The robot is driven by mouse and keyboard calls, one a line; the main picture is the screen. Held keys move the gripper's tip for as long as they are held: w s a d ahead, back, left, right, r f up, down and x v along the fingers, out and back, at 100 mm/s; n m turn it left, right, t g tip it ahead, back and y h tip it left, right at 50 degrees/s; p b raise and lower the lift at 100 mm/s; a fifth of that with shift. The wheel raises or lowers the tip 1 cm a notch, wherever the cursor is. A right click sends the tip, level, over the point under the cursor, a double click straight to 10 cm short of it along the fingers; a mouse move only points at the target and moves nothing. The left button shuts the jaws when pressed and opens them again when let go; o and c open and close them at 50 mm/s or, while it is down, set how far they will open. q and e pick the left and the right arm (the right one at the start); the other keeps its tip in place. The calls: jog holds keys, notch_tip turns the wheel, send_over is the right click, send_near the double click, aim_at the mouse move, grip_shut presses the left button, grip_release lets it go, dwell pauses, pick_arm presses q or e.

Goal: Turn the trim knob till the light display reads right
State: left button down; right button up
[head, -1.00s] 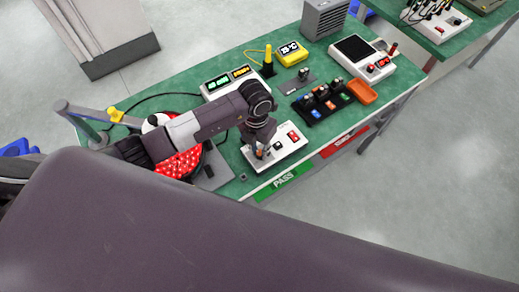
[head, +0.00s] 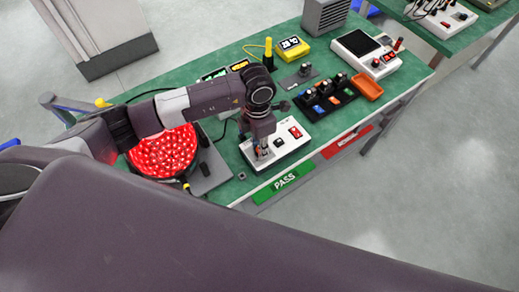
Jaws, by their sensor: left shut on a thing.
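My left gripper (head: 262,150) points down at the left end of a small white box (head: 284,153) near the table's front edge. Its fingers are shut on what looks like the trim knob on top of this box; the fingers hide most of it. A red panel (head: 295,132) shows on the box's right part. Behind my left arm, a display unit with green and yellow lit digits (head: 238,66) is partly covered, and its full reading cannot be made out. My right gripper is not in view.
A round dish of glowing red lights (head: 165,152) lies left of the box. A black tray of small parts (head: 325,103), an orange tray (head: 368,87) and a yellow meter (head: 292,48) stand behind and right. A green PASS label (head: 284,181) marks the front edge.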

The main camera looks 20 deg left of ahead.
pick_arm(q)
jog(key=shift+m+b, duration=0.35)
jog(key=shift+m, duration=0.05)
jog(key=c, duration=1.7)
grip_release()
jog(key=shift+o, duration=0.2)
jog(key=shift+r, duration=0.1)
notch_tip(320, 180, up, 12)
jog(key=shift+w+a, duration=0.2)
jog(key=shift+a, duration=0.05)
